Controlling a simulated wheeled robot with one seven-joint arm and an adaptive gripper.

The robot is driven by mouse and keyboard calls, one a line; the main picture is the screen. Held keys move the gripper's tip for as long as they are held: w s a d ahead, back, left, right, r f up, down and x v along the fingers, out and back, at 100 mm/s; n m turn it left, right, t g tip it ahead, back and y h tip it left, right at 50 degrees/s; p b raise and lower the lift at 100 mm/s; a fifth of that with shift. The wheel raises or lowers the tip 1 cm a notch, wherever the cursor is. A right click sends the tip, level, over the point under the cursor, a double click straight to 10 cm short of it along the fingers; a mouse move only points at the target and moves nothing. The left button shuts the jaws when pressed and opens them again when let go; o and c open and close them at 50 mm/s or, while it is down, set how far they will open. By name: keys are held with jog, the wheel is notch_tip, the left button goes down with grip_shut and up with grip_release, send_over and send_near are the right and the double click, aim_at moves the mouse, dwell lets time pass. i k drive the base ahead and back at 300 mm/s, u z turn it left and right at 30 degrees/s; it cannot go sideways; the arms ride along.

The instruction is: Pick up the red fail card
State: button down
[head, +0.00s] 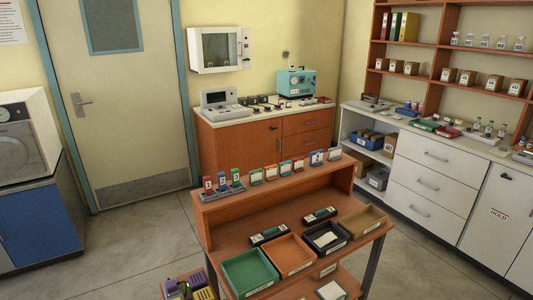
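Several small cards stand upright in a row along the raised back shelf of the wooden bench (318,183). The print is too small to tell which is the fail card. My gripper is not in view.
Green (250,272), orange (289,254), black (326,238) and brown (362,221) trays line the bench front. A crate of purple and yellow items is at the lower left. Floor (130,250) left of the bench is clear.

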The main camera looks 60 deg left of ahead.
aim_at(298, 163)
jog(key=u, duration=0.85)
jog(key=i, duration=1)
jog(key=u, duration=1.15)
jog(key=i, duration=0.2)
jog(key=u, duration=0.15)
